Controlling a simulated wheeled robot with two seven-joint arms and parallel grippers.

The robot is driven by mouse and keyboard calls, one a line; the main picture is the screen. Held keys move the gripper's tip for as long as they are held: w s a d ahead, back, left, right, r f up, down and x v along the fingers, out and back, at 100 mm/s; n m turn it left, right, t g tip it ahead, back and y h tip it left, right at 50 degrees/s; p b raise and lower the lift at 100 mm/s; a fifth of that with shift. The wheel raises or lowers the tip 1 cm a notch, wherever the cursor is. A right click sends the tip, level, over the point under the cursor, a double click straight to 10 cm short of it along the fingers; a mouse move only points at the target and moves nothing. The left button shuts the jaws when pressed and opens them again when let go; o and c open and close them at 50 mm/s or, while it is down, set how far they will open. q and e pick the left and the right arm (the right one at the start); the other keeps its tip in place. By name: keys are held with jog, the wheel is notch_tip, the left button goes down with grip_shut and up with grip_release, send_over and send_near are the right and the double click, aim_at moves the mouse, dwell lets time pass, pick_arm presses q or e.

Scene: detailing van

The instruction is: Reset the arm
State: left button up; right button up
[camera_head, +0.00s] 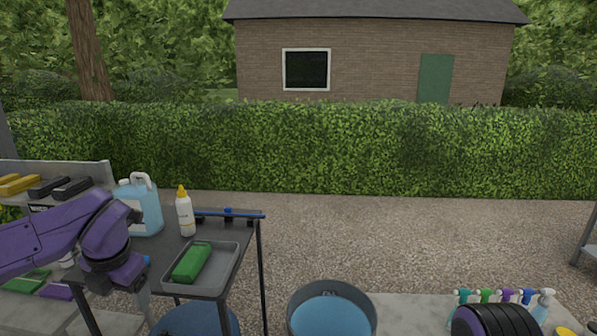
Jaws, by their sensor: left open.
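My purple left arm comes in from the left, and its gripper (143,303) points down beside the left side of the dark table (215,222). It is open, and I see nothing between its fingers; its fingertips show only in part. On the table, a grey tray (232,262) holds a green block-like item (192,261). A light blue jug (146,207) and a white bottle with a yellow cap (185,214) stand upright behind the tray. My right gripper is not in view.
A bucket of blue water (331,318) stands on the ground right of the table. Several spray bottles (484,296) stand at the lower right. A shelf at the left holds brushes (20,184). Open gravel (420,245) lies before the hedge (350,150).

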pick_arm(q)
jog(key=s+d+f+m+t+y+b, duration=0.1)
jog(key=d+f+m+t+y+b, duration=0.15)
jog(key=f+m, duration=0.8)
jog(key=s+d+f+m+t+y+b, duration=0.1)
jog(key=d+f+m+t, duration=0.3)
jog(key=f, duration=1.2)
jog(key=s+a+f+m+g+h+b, duration=0.1)
jog(key=s+a+f+m+g, duration=0.1)
jog(key=s+f+m, duration=0.4)
jog(key=s+a+f+m+g+h+b, duration=0.1)
jog(key=s+f+m, duration=0.5)
jog(key=s+f, duration=0.7)
jog(key=s+a+g+b, duration=0.1)
jog(key=s+g, duration=0.1)
jog(key=s, duration=0.4)
jog(key=shift+m+g, duration=0.35)
